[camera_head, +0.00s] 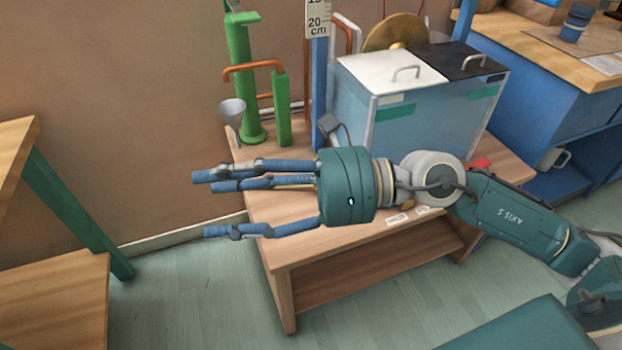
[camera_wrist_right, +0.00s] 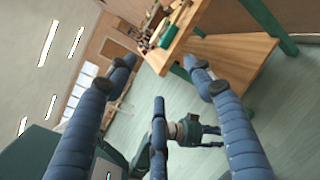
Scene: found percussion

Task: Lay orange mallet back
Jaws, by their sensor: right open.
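My right gripper (camera_head: 204,205) reaches in from the right in the head view, in front of a wooden table (camera_head: 285,258). Its blue fingers are spread and point left, with nothing seen between the tips; they also frame the right wrist view (camera_wrist_right: 160,76). I cannot make out the orange mallet for certain. A thin tan-orange strip (camera_head: 296,187) shows just behind the fingers, too covered to identify. My left gripper (camera_wrist_right: 210,137) appears small in the right wrist view, its fingers apart and apparently empty. It is outside the head view.
A blue-grey box (camera_head: 418,120) with white and black lids stands on the table. A wooden bench (camera_head: 55,300) is at left; floor between is clear.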

